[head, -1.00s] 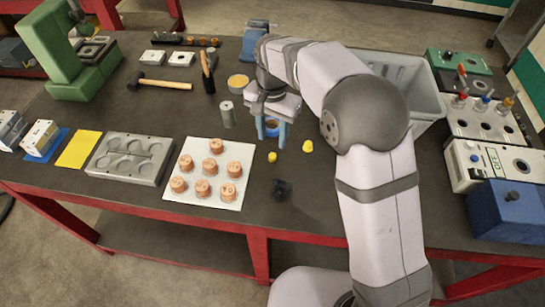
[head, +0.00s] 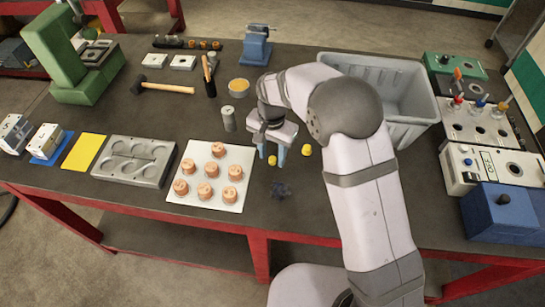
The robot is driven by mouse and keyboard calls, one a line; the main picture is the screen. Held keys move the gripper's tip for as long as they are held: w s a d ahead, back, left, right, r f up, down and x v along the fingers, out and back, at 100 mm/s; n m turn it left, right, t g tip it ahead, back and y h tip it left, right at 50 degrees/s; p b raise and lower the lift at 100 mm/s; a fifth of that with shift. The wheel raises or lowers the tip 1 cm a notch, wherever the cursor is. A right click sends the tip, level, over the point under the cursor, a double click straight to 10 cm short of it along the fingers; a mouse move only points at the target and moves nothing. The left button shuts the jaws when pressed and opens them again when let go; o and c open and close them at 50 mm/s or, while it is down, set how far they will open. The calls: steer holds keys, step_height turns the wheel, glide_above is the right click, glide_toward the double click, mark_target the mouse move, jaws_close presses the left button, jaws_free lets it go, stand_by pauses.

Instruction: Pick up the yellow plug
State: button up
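Two small yellow pieces lie on the dark bench top. One yellow plug (head: 272,160) is low and sits between my fingertips in the picture. The other yellow piece (head: 306,150) is a little larger and stands just right of my gripper. I cannot tell for sure which is the plug the task means. My gripper (head: 272,158) points down with its two pale blue fingers apart, one on each side of the nearer yellow piece. Gaps show between the piece and the fingers. The exact fingertip height above the bench is hard to tell.
A dark knob-like part (head: 281,189) lies in front of my gripper. A white sheet (head: 177,197) with several copper pieces is to the left. A metal cylinder (head: 228,118) stands behind left. A grey bin (head: 425,105) stands behind right. The bench front is fairly clear.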

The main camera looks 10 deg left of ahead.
mark_target(272, 159)
steer(key=shift+f, duration=0.3)
steer(key=shift+c, duration=0.4)
jaws_close()
steer(key=shift+r, duration=0.1)
step_height(272, 159, up, 10)
steer(key=b, duration=0.3)
steer(key=shift+n, duration=0.3)
